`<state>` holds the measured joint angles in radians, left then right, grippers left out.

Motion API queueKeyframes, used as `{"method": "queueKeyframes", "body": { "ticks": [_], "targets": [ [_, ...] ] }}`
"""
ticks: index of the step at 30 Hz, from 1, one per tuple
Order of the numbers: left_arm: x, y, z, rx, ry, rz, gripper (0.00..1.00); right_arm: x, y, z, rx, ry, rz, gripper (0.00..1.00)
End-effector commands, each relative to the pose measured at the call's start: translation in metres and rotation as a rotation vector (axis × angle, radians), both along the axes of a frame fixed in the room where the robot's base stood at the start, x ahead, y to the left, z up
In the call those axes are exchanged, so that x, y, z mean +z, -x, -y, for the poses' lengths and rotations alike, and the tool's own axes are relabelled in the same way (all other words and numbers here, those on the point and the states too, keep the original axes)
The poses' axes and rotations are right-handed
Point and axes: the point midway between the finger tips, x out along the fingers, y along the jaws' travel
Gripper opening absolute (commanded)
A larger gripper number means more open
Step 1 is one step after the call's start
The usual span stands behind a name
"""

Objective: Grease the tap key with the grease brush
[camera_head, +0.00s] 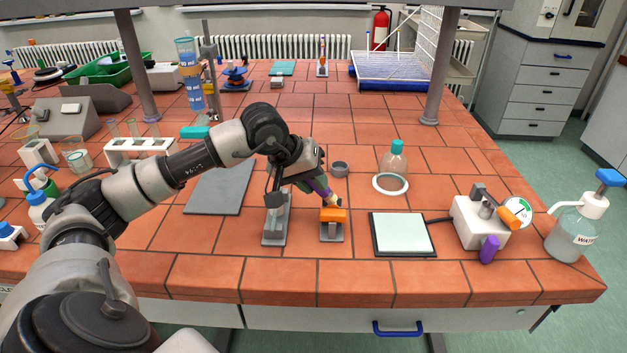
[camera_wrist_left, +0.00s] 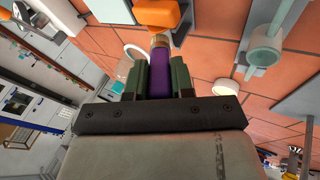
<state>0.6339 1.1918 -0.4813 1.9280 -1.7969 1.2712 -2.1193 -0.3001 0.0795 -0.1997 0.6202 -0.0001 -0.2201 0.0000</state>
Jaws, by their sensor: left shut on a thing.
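The grease brush has a purple handle (camera_head: 321,188) and a pale tip; its handle also shows in the left wrist view (camera_wrist_left: 159,66). My left gripper (camera_head: 317,182) is shut on the handle and holds the brush tilted, tip down and to the right. An orange piece (camera_head: 333,215), which looks like the tap key, sits on a small grey stand (camera_head: 332,236). The brush tip is right at the top of this orange piece, and I cannot tell whether they touch. The orange piece also shows in the left wrist view (camera_wrist_left: 152,15), just beyond the tip. My right gripper is not in view.
A grey stand (camera_head: 275,228) is just left of the orange piece. A pale pad (camera_head: 402,235) and a white device (camera_head: 470,222) with orange and purple knobs lie to the right. A flask (camera_head: 394,166), a white ring (camera_head: 375,185) and a grey cup (camera_head: 340,169) stand behind.

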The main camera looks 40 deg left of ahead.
Motion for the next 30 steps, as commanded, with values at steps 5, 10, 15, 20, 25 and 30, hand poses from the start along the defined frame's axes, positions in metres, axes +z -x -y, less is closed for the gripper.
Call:
{"method": "queueKeyframes", "body": {
  "ticks": [5, 10, 15, 20, 25, 30],
  "targets": [
    [-0.001, -0.009, -0.006, 0.001, 0.001, -0.001, 0.0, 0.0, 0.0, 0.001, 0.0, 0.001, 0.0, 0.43],
    [-0.001, -0.014, -0.01, 0.0, 0.0, -0.001, 0.0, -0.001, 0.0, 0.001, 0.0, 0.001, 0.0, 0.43],
    [-0.003, -0.006, -0.004, -0.002, -0.001, 0.0, 0.0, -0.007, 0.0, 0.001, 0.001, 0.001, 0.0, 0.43],
    [-0.002, 0.001, 0.0, -0.001, -0.001, -0.001, 0.0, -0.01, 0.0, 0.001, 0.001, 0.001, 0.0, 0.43],
    [0.0, -0.005, -0.003, 0.001, 0.002, -0.002, 0.0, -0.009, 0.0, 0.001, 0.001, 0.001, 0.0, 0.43],
    [0.0, -0.014, -0.009, 0.001, 0.002, -0.002, 0.0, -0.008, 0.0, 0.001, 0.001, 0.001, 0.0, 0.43]
  ]
}}
